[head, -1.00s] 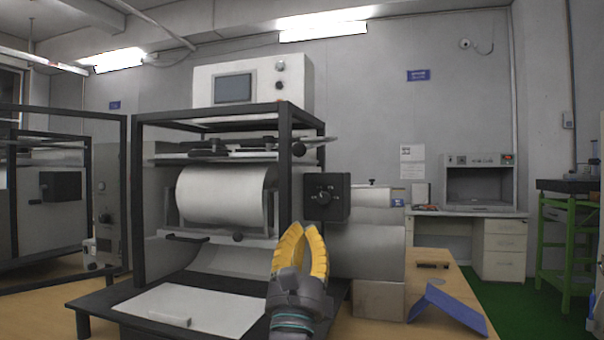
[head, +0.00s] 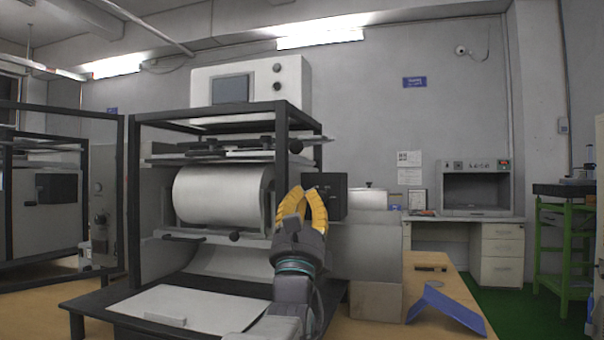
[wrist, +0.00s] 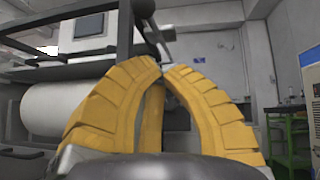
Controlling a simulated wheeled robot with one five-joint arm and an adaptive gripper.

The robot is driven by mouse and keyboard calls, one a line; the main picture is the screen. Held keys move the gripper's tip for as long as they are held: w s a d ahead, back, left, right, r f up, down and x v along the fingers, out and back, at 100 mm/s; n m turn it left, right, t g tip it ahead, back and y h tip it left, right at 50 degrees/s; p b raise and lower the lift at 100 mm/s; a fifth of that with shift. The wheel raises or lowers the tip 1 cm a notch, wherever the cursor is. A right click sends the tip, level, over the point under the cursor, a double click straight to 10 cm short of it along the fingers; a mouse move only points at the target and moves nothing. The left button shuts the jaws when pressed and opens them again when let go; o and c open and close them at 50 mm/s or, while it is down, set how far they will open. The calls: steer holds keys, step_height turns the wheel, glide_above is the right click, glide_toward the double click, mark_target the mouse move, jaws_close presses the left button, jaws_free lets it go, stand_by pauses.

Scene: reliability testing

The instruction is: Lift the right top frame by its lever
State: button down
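The dark-framed machine (head: 137,200) stands ahead with a white roller (head: 218,195). Its top frame (head: 205,160) is a flat plate above the roller. A thin grey bar, apparently the lever (head: 312,140), sticks out at its upper right; a grey rod end (wrist: 167,32) shows above the fingertips in the wrist view. A dark round knob (head: 296,146) is by the right post. My gripper (head: 305,190), with yellow fingers, is below the bar, in front of a black box (head: 337,192) it partly hides. The fingertips (wrist: 161,66) nearly meet, with nothing between them.
A white control box (head: 250,83) sits atop the machine. A second framed machine (head: 45,190) stands at left. The wooden table (head: 420,285) at right holds a blue angled piece (head: 445,308). Space right of the gripper, above the table, is open.

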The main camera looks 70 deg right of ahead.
step_height(320, 180, up, 6)
steer(key=d+b, duration=0.1)
steer(key=b, duration=0.1)
steer(key=shift+w+d, duration=0.3)
steer(key=shift+w, duration=0.15)
stand_by(0.4)
step_height(320, 180, up, 8)
steer(key=a+p, duration=0.1)
steer(key=p, duration=0.5)
steer(key=shift+a+r, duration=0.15)
steer(key=shift+a, duration=0.05)
